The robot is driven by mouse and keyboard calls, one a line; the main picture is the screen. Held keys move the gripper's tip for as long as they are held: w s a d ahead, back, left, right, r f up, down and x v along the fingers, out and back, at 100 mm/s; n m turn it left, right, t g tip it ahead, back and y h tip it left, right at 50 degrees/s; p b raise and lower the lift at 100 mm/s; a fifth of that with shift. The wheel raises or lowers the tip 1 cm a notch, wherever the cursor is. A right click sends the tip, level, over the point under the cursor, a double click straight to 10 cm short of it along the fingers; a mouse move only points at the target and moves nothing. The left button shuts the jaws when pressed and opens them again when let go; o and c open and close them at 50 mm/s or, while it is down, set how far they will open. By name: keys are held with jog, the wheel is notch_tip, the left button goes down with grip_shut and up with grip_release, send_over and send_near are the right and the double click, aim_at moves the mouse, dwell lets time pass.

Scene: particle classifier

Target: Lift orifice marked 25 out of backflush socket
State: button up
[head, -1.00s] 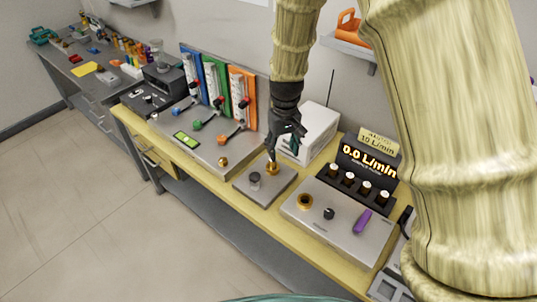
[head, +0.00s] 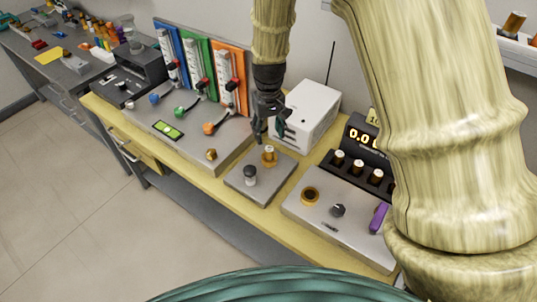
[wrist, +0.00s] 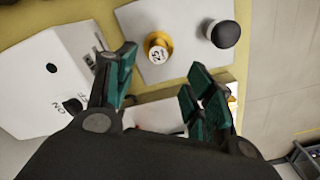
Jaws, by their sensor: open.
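The brass orifice (head: 268,157) stands upright on the small grey plate (head: 238,181). In the wrist view its white top reads 25 (wrist: 157,52), with a yellow brass ring around it. The socket under it is hidden by the orifice. My gripper (head: 268,138) is open and empty, pointing down just above and behind the orifice in the head view. In the wrist view the teal fingers (wrist: 162,72) are spread, and the orifice lies beyond their tips, apart from both.
A black-capped knob (head: 250,176) stands beside the orifice on the same plate. A white box (head: 308,112) is close behind my gripper. A panel with colored flowmeters (head: 200,70) is at left; a grey unit with a brass ring (head: 310,195) is at right.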

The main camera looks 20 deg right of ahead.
aim_at(270, 149)
notch_tip(270, 149, down, 3)
jog(key=shift+w+f+p, duration=0.1)
jog(key=shift+p, duration=0.25)
jog(key=shift+d+f+p, duration=0.15)
jog(key=shift+f+p, duration=1.3)
jog(key=shift+f, duration=1.75)
grip_shut()
